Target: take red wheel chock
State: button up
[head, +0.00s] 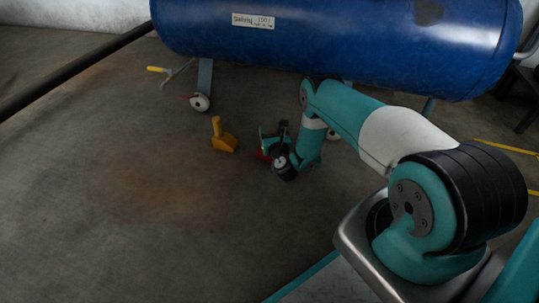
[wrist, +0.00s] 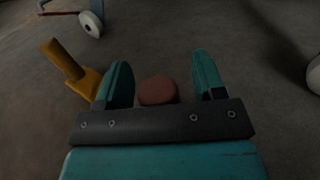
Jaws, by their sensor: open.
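The red wheel chock (wrist: 157,90) shows in the wrist view as a rounded, dull red top between my two teal fingers. Its lower part is hidden behind the dark bar of my gripper (wrist: 164,85). The fingers stand apart, with a gap visible on each side of the red top. In the head view my gripper (head: 270,142) is low over the floor, and only a small red patch of the chock (head: 262,155) shows beside it. The rest of the chock is hidden there by my gripper and wrist.
A yellow chock with an upright handle (head: 223,137) stands on the floor just left of my gripper; the wrist view shows it too (wrist: 72,70). A blue tank (head: 330,40) on legs with white wheels (head: 200,102) stands behind. The floor at the left front is clear.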

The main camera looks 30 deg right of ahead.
grip_shut()
jog(key=shift+r, duration=0.1)
jog(key=shift+r, duration=0.1)
dwell(0.3)
